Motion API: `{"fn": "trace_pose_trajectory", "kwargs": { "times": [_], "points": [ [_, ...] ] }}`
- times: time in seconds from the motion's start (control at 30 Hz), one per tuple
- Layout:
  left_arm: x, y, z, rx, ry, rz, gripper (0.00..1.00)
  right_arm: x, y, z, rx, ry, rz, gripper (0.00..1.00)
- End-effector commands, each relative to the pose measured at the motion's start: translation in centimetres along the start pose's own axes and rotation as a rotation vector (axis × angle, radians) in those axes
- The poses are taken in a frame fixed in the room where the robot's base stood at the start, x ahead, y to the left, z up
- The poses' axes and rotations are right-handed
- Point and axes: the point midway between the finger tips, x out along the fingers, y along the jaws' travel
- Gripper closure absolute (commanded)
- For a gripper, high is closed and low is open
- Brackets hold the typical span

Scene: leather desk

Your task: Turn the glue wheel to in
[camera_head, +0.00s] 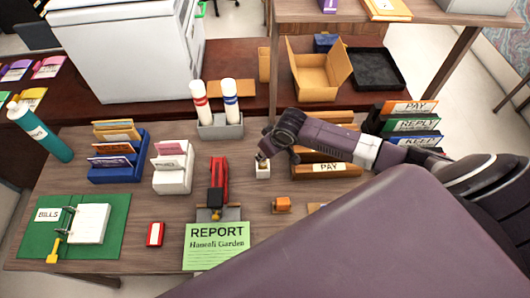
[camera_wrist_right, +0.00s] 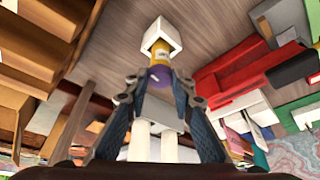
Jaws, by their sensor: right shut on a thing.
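A glue stick shows in the right wrist view, with a yellow body (camera_wrist_right: 160,56) and a purple wheel (camera_wrist_right: 158,78) at the end nearest my gripper. Its far end sits in a white block (camera_wrist_right: 162,36). My right gripper (camera_wrist_right: 160,84) is shut on the purple wheel, one dark finger on each side. In the head view my right gripper (camera_head: 264,156) is above the white block (camera_head: 263,171) on the desk, and the glue stick is mostly hidden there. I cannot read the wheel's turn position. My left gripper is not in view.
A red stapler (camera_head: 218,180) and a green report sheet (camera_head: 216,246) lie left of the block. A small orange item (camera_head: 282,205) is in front. White and blue sorters (camera_head: 172,178) stand farther left.

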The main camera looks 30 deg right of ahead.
Motion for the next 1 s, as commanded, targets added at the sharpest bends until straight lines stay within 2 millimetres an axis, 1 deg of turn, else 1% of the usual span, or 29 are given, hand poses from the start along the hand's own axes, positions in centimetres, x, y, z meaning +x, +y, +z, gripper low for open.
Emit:
{"fn": "trace_pose_trajectory", "kwargs": {
  "times": [0.2,0.5,1.0],
  "points": [
    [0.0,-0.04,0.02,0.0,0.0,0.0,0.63,0.03,-0.4,-0.02,0.165,0.0,0.064,1.0],
    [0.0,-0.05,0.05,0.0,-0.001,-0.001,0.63,0.05,-0.6,-0.1,0.361,0.0,0.145,1.0],
    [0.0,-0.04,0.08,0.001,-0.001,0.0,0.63,0.1,-0.72,-0.21,0.589,-0.001,0.241,1.0]
  ]
}}
